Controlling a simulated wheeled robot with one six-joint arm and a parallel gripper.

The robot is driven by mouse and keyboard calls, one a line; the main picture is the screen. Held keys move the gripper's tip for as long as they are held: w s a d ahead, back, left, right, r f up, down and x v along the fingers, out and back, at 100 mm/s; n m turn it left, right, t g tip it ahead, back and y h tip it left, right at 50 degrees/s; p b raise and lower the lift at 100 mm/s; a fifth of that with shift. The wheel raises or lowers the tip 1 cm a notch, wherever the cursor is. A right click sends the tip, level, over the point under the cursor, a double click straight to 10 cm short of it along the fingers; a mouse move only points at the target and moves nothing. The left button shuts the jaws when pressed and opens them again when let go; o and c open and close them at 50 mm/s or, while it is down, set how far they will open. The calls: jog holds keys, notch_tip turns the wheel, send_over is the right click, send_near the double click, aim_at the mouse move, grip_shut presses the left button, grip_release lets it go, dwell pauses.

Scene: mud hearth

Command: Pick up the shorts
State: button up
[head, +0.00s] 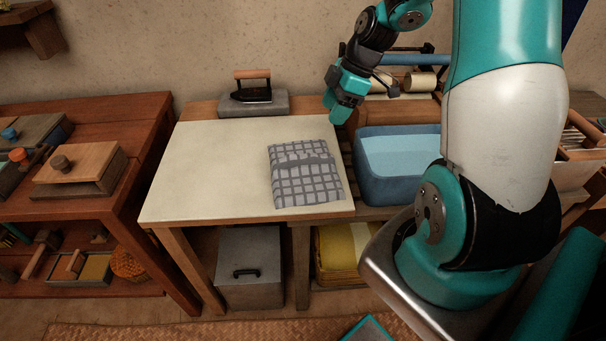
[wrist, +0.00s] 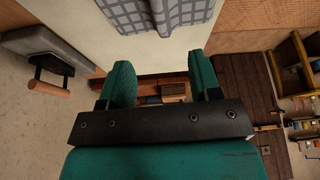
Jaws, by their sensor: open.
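The shorts (head: 305,174) look like a folded grey cloth with a dark check pattern. They lie flat on the right part of the pale table top (head: 205,165). In the wrist view the checked cloth (wrist: 160,14) shows at the top edge, partly cut off by the frame. My gripper (head: 340,112) is above the back right corner of the table, behind and to the right of the shorts, apart from them. In the wrist view its two fingers (wrist: 163,82) are spread with nothing between them.
An iron (head: 252,88) with a wooden handle rests on a grey block at the table's back. A blue basin (head: 398,160) stands right of the table. A wooden shelf (head: 85,195) with boxes is at the left. The table's left half is clear.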

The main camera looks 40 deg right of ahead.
send_over(304, 158)
jog(key=s+d, duration=0.2)
jog(key=f, duration=0.9)
jog(key=shift+w+f+p, duration=0.25)
jog(key=shift+p, duration=0.1)
jog(key=shift+w+p+x, duration=0.15)
jog(key=shift+p+x, duration=0.1)
jog(key=shift+x, duration=1.1)
jog(key=shift+w+p+x, duration=0.15)
jog(key=shift+p+x, duration=0.05)
jog(key=shift+x, duration=1.1)
jog(key=shift+r, duration=0.1)
jog(key=c, duration=0.9)
